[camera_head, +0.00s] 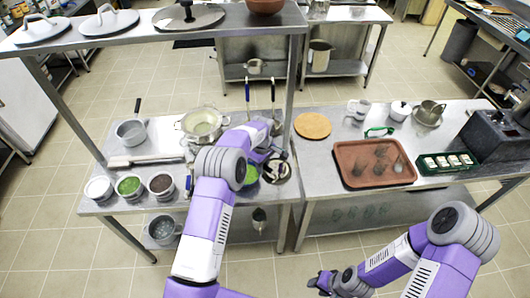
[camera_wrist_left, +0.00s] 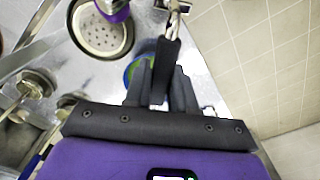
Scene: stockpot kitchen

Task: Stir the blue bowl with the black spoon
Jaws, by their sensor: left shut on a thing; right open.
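The blue bowl (camera_head: 251,175) holds something green and stands near the front of the left table, partly hidden by my arm. In the left wrist view the bowl (camera_wrist_left: 130,71) shows as a blue rim beside my fingers. My left gripper (camera_head: 264,155) is over this area. In the left wrist view its fingers (camera_wrist_left: 160,88) are shut on a black handle, which I take to be the black spoon (camera_wrist_left: 168,60). I cannot see the spoon's tip clearly, nor whether it is in the bowl. My right gripper (camera_head: 322,283) is open and empty, low in front of the tables.
A pale colander (camera_head: 203,122) and several small pots stand to the left. A shelf (camera_head: 150,28) overhangs the back. A brown tray (camera_head: 374,164) lies on the right table.

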